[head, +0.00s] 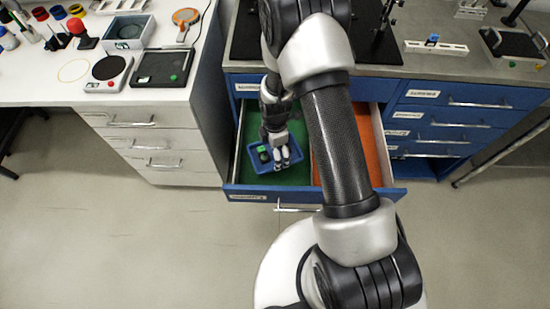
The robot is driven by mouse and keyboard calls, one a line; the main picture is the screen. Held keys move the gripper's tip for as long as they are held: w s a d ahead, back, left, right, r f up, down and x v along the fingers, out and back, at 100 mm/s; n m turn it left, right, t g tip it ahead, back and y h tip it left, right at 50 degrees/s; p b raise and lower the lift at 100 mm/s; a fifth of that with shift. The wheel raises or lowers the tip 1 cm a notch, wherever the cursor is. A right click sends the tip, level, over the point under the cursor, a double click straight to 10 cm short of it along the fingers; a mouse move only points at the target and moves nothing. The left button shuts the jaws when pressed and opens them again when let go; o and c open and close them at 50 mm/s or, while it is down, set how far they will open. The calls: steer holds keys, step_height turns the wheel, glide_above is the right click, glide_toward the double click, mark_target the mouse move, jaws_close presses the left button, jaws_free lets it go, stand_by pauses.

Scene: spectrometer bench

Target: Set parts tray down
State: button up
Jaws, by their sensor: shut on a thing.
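The parts tray (254,167) is a small blue open tray with a green piece and a dark round piece in it. It is over the green-lined left part of an open blue drawer (231,190). My gripper (284,164) points down at the tray's right part and is shut on the tray. I cannot tell whether the tray rests on the green floor or hangs just above it. The fingers hide part of the tray.
An orange-lined section (326,168) fills the drawer's right part, partly hidden by my arm. Closed blue drawers (440,120) stand at right. A white bench (40,92) at left holds a scale (107,72), a black tray (160,68) and a grey-blue box (128,32).

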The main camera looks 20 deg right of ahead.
steer(key=shift+f+b, duration=0.65)
steer(key=shift+f, duration=1.55)
steer(key=shift+f, duration=0.2)
steer(key=o, duration=0.8)
